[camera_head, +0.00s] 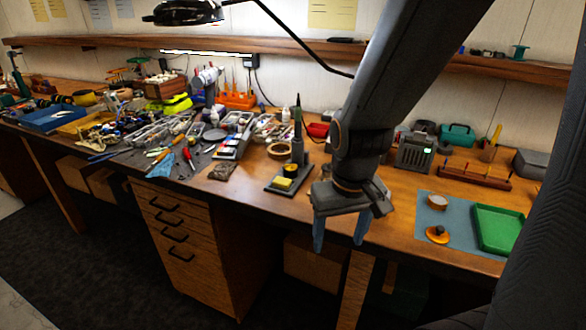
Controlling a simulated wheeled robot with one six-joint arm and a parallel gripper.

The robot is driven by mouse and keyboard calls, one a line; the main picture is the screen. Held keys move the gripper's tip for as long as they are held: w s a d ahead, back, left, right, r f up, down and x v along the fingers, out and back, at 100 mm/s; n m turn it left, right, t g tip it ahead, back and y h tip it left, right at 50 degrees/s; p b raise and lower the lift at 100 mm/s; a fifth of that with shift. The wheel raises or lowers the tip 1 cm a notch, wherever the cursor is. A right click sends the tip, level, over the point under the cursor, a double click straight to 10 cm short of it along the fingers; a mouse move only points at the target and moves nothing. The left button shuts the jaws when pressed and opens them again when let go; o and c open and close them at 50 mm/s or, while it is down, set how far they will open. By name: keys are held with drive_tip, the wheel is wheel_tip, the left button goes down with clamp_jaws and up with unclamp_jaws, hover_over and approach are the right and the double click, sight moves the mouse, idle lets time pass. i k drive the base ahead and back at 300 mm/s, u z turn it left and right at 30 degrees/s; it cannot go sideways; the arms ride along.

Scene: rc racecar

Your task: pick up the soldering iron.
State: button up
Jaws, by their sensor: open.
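What looks like the soldering iron (298,115) stands upright in a dark stand (275,190) near the front edge of the bench, just right of the middle of the view. The stand holds a yellow sponge and a small round dark tin. The iron's lower part is hidden in the stand's holder. My gripper (339,240) is open and empty, with its two blue fingers pointing down. In the picture it is right of and below the iron, apart from it, in front of the bench edge.
The wooden bench (330,195) is crowded with tools and parts trays on the left. A roll of tape (280,150) lies left of the stand. A blue mat (460,222) with a green tray (499,230) lies on the right, near a grey boxy device (413,151).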

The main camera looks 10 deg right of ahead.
sight(298, 137)
drive_tip(key=u, duration=0.05)
drive_tip(key=k, duration=0.5)
drive_tip(key=u, duration=1.5)
drive_tip(key=i, duration=1.35)
drive_tip(key=z, duration=2.35)
